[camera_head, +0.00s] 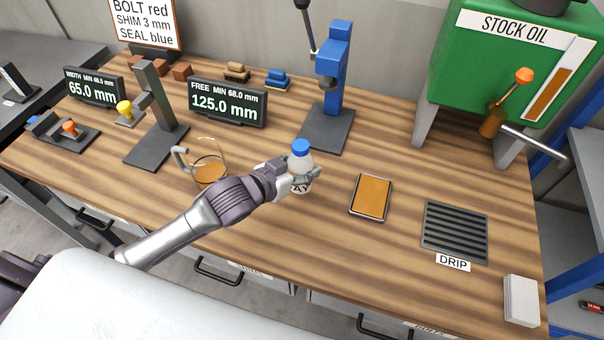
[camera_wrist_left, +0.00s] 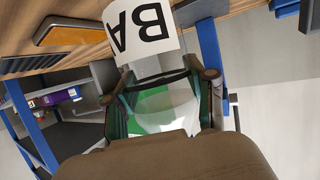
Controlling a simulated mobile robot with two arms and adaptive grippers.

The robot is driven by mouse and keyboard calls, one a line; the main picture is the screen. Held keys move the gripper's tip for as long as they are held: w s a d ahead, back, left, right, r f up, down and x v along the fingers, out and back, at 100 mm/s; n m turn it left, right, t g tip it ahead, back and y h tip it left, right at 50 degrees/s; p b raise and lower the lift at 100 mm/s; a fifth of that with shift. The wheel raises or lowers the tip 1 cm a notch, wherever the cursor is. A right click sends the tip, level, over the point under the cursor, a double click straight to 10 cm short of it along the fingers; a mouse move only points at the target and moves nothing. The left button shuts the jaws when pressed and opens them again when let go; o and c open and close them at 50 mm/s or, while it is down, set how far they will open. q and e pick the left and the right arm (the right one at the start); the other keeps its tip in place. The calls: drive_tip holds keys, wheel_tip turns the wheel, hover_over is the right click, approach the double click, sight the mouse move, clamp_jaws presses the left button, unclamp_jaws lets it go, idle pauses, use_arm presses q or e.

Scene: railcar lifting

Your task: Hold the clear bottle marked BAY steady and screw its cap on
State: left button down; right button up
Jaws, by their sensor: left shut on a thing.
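The clear bottle (camera_head: 299,170) stands upright on the wooden bench, with a white label partly reading BAY low on its side. A blue cap (camera_head: 301,146) sits on top of it; how tightly it is seated I cannot tell. My left gripper (camera_head: 297,180) reaches in from the left and is shut around the bottle's body below the cap. In the left wrist view the label (camera_wrist_left: 150,32) shows upside down beyond the fingers of my left gripper (camera_wrist_left: 163,88). The cap is not visible there. My right gripper is in neither view.
A glass jug (camera_head: 207,170) of amber liquid stands left of the bottle, close to my left arm. A blue press (camera_head: 333,70) stands behind. An orange-topped tray (camera_head: 371,197) and a drip grate (camera_head: 455,232) lie to the right. Bench between bottle and tray is clear.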

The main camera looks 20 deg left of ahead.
use_arm(q)
wheel_tip(320, 180, down, 3)
drive_tip(key=shift+f+p, duration=0.15)
drive_tip(key=shift+p, duration=0.3)
drive_tip(key=shift+f, duration=0.4)
drive_tip(key=shift+c, duration=1.9)
unclamp_jaws()
drive_tip(key=shift+f, duration=0.1)
